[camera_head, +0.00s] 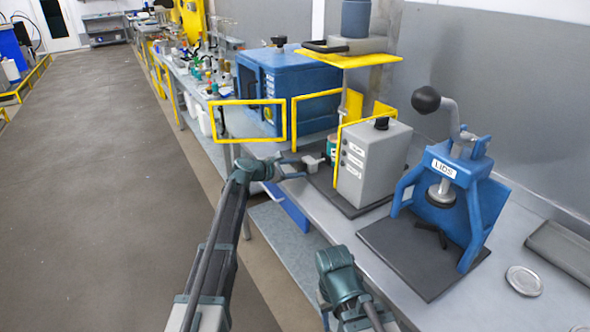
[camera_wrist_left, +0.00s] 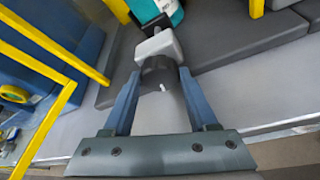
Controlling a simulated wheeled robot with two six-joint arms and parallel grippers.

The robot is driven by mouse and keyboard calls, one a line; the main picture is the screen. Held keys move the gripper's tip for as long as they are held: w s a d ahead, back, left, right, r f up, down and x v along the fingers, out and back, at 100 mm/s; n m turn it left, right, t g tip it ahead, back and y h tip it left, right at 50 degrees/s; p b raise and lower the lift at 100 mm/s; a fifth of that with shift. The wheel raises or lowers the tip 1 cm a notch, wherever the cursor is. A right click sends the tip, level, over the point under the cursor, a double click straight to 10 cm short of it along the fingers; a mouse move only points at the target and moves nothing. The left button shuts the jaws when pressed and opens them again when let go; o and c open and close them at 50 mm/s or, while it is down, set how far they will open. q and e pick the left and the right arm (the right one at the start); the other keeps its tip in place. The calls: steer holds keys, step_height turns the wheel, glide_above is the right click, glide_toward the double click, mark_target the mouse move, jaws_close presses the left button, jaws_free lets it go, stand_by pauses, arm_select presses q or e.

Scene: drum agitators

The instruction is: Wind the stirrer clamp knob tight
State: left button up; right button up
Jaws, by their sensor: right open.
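A teal container (camera_head: 331,148) stands just behind. My right gripper (camera_head: 326,306) is low at the picture's bottom, open, mostly hidden by its wrist.
A grey labelled box (camera_head: 372,165) with a black knob stands right of the piece. Yellow frames (camera_head: 249,121) and a blue cabinet (camera_head: 290,80) are at its left and behind. A blue press (camera_head: 460,170) and a metal disc (camera_head: 524,281) are farther right. The floor is clear.

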arm_select(q)
steer(key=o, duration=0.4)
steer(key=p+v, duration=0.4)
steer(key=v, duration=0.9)
steer(key=shift+s+a+p, duration=0.2)
steer(key=shift+s+p, duration=0.15)
steer(key=shift+p, duration=0.05)
